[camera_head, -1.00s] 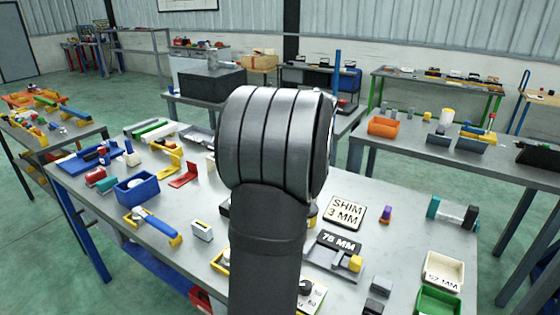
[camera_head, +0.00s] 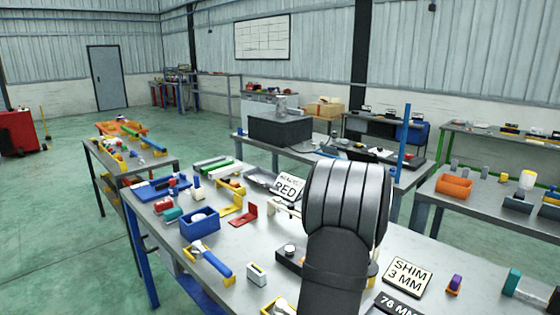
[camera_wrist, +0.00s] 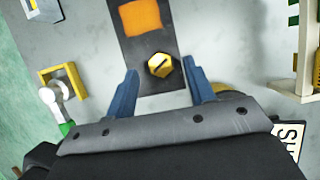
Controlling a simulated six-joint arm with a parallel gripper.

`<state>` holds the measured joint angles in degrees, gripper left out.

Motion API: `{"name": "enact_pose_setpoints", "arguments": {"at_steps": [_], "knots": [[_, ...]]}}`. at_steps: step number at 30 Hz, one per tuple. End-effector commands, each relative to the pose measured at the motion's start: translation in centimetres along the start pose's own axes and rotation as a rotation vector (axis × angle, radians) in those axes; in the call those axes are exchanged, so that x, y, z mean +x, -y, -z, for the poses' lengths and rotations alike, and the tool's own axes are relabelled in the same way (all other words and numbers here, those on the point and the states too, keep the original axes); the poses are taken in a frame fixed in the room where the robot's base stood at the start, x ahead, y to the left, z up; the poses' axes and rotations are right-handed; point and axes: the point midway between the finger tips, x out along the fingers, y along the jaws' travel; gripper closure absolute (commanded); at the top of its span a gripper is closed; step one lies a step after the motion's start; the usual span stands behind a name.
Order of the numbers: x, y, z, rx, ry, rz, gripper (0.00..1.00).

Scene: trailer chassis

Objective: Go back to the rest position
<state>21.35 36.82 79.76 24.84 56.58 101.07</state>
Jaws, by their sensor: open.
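My gripper (camera_wrist: 160,66) shows in the wrist view with its two blue fingers spread apart. A yellow hexagonal knob (camera_wrist: 160,66) with a dark slot lies between the fingertips in the picture. It sits on a dark plate (camera_wrist: 146,55) with an orange square (camera_wrist: 141,17). Nothing is seen held, and I cannot tell the height of the fingers above the knob. In the head view my own arm link stands in front of the bench and hides my gripper.
The grey bench (camera_head: 245,240) carries a blue bin (camera_head: 199,226), a blue-handled tool (camera_head: 212,261), a "SHIM 3 MM" plate (camera_head: 408,277) and a "RED" sign (camera_head: 289,188). In the wrist view a yellow bracket (camera_wrist: 64,80) lies left and a cream stand (camera_wrist: 300,88) right.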

Motion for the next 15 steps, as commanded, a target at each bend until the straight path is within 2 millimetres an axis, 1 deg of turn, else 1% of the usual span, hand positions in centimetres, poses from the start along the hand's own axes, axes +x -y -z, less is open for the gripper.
{"name": "enact_pose_setpoints", "arguments": {"at_steps": [1,5,15], "knots": [[0.51,-0.04,-0.01,0.000,-0.001,-0.002,0.51],[1.17,-0.02,0.01,0.000,-0.001,0.000,0.51],[1.23,-0.01,0.01,-0.001,0.000,0.000,0.51]]}}
